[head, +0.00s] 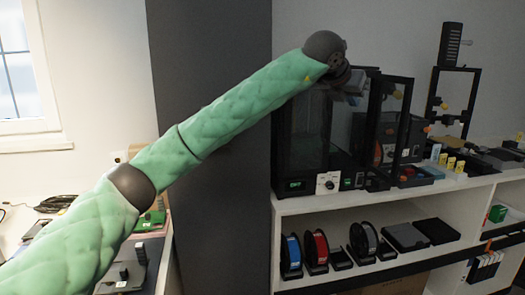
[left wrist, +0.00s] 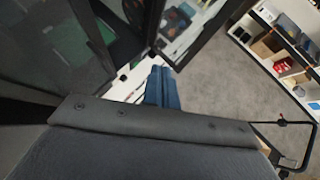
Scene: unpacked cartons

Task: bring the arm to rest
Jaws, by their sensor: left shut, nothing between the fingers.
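My left arm, in a green quilted sleeve, reaches up across the head view from the lower left. Its left gripper (head: 352,84) is at the upper middle, in front of the top of a black-framed printer-like machine (head: 308,135). The gripper is small and partly lost against the dark frames; it is shut with nothing held. In the left wrist view, the blue fingers (left wrist: 162,88) appear together beyond the grey wrist body, close to a dark frame. I cannot tell whether they touch it. My right gripper is in neither view.
A white shelf unit (head: 400,199) carries the machines, with small boxes on top. Several spools, including a red one (head: 316,248), stand on its lower shelf. A dark column (head: 212,60) stands behind my arm. Grey floor (left wrist: 222,85) is open in the wrist view.

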